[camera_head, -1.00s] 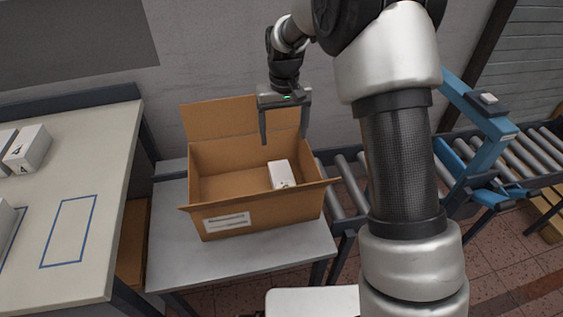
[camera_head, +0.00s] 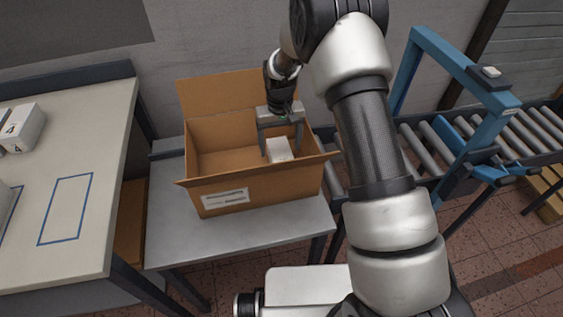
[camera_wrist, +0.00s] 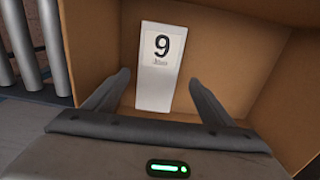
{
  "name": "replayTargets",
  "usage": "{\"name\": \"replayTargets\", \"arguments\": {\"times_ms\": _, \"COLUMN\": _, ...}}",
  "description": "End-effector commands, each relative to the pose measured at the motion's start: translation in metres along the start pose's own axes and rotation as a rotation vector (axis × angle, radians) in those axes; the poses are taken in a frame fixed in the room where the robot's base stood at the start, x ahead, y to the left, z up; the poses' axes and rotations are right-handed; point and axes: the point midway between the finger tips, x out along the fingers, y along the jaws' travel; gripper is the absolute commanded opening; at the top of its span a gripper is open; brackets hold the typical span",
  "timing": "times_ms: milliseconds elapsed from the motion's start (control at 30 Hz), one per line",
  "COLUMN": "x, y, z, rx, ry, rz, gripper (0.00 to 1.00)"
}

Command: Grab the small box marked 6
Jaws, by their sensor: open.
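A small white box (camera_head: 279,150) stands inside the open brown carton, towards its right side. In the wrist view the white box (camera_wrist: 158,85) has a label whose digit reads as 9 from this side, with small unreadable print under it. I see no 6 on it as it appears there. My gripper (camera_head: 280,153) is open and lowered into the carton, with one finger to each side of the box. In the wrist view my gripper (camera_wrist: 161,82) shows gaps between both fingers and the box. The box's lower part is hidden in the head view.
The brown carton (camera_head: 245,196) stands on a grey table (camera_head: 240,238), its flaps open and walls close around my gripper. A pale table (camera_head: 85,130) at left holds white boxes (camera_head: 24,128), one marked 4. A roller conveyor (camera_head: 420,145) with a blue frame lies at right.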

Motion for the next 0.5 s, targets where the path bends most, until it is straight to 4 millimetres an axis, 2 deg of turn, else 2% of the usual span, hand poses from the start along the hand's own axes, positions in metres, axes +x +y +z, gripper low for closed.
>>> {"name": "replayTargets", "arguments": {"times_ms": 300, "x": 0.045, "y": 0.004, "z": 0.002, "rx": 0.0, "ry": -0.002, "rz": 0.0, "gripper": 0.77}}
{"name": "replayTargets", "arguments": {"times_ms": 500, "x": 0.047, "y": 0.004, "z": 0.001, "rx": 0.0, "ry": 0.0, "rz": 0.0, "gripper": 0.77}}
